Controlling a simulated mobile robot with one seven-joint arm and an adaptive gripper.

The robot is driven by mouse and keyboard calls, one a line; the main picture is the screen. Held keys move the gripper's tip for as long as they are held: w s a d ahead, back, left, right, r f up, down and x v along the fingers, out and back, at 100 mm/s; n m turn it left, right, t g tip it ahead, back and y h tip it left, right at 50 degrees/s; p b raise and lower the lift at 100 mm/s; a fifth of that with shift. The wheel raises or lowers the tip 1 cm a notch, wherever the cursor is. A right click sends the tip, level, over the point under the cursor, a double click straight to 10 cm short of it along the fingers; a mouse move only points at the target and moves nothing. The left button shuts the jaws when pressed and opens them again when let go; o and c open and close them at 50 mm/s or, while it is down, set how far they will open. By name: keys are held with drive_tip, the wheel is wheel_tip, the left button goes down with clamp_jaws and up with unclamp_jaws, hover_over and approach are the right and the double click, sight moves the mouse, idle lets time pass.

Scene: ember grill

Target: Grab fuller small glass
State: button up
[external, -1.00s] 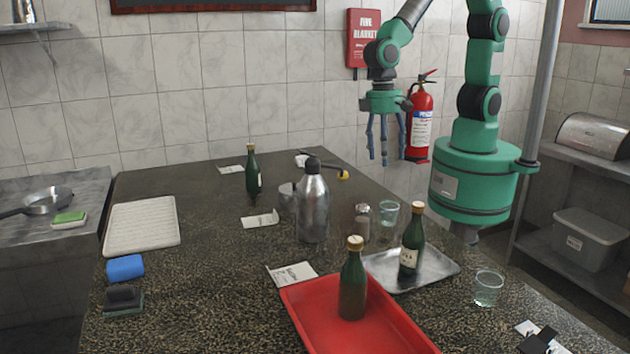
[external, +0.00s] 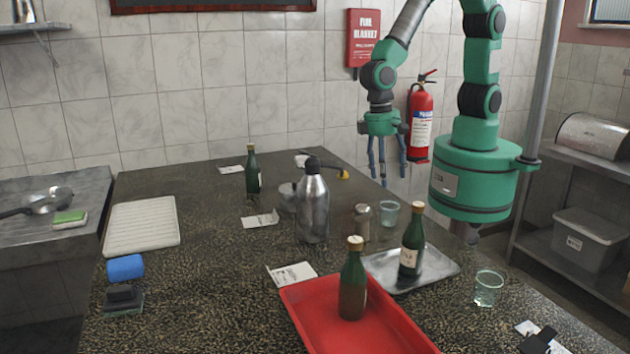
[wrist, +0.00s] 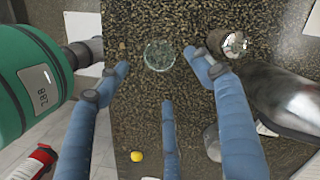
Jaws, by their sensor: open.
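Two small clear glasses stand on the dark speckled counter (external: 215,300). One glass (external: 389,213) is beside the metal tray, near a small shaker. The other glass (external: 488,288) is closer to the camera, right of the tray. How full each one is I cannot tell clearly. My gripper (external: 388,180) has three blue fingers, spread open and empty, above the counter's far right edge, behind the first glass. In the wrist view a glass (wrist: 159,56) shows from above, between and beyond the fingertips (wrist: 160,83), apart from them.
A shaker (external: 362,222) and a tall metal bottle (external: 313,205) stand left of the farther glass. A green bottle (external: 412,240) is on the metal tray (external: 432,276), another (external: 353,280) in the red tray (external: 395,338). A third bottle (external: 252,170) stands farther back.

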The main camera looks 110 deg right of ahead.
sight(390, 209)
wheel_tip(390, 209, down, 6)
drive_tip(key=shift+s+a+f, duration=0.2)
drive_tip(key=shift+s+a, duration=0.1)
drive_tip(key=shift+s, duration=0.1)
drive_tip(key=shift+s+a+f, duration=0.15)
drive_tip(key=shift+a+f, duration=0.05)
drive_tip(key=shift+f, duration=1.1)
drive_tip(key=shift+s+a+f, duration=0.1)
drive_tip(key=shift+a+f, duration=0.05)
drive_tip(key=shift+f, duration=1.1)
drive_tip(key=shift+c, duration=0.5)
drive_tip(key=c, duration=1.3)
drive_tip(key=shift+c, duration=0.2)
